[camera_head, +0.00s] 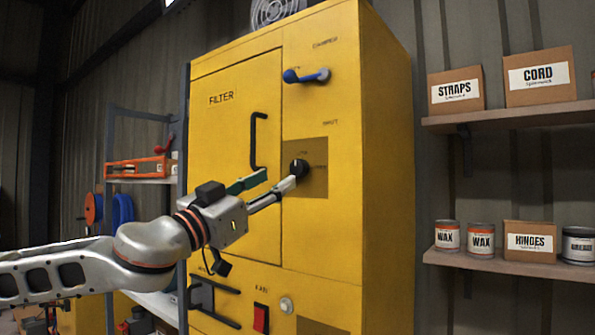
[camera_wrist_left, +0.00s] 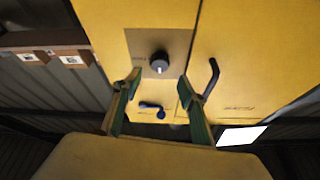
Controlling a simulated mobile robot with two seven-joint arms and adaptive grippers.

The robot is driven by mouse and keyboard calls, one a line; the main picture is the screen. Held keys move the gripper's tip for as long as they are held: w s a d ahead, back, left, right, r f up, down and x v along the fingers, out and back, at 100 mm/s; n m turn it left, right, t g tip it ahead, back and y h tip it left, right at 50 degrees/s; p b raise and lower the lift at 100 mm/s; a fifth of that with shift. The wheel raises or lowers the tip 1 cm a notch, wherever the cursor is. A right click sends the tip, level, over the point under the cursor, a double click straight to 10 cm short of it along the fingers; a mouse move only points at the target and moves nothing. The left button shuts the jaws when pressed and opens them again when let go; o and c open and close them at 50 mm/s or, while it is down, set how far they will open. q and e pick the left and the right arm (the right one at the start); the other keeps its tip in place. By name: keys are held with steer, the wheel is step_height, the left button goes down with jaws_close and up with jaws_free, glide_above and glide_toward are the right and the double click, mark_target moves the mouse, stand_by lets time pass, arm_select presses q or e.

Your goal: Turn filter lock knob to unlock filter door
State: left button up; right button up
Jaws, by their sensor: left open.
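The filter lock knob (camera_head: 299,168) is a round black knob on a darker square plate on the yellow cabinet, right of the filter door (camera_head: 225,150). The door looks closed and has a black bar handle (camera_head: 257,140). My left gripper (camera_head: 275,182) is open and empty, its fingers close to the knob and just left of it. In the left wrist view, which is turned over, the knob (camera_wrist_left: 159,62) shows with a white mark, beyond and between the spread fingertips (camera_wrist_left: 158,82). I cannot tell if a finger touches it. My right gripper is not in view.
A blue lever (camera_head: 306,76) sits above the knob. A red switch (camera_head: 261,318) and a pale round button (camera_head: 286,305) are below. Shelves with boxes and cans (camera_head: 481,240) stand at the right. A rack with an orange tool (camera_head: 150,168) is at the left.

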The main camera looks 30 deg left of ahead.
mark_target(295, 168)
arm_select(q)
steer(key=shift+p+x, duration=0.75)
steer(key=shift+x, duration=2.75)
steer(key=shift+d, duration=0.1)
steer(key=c, duration=1.1)
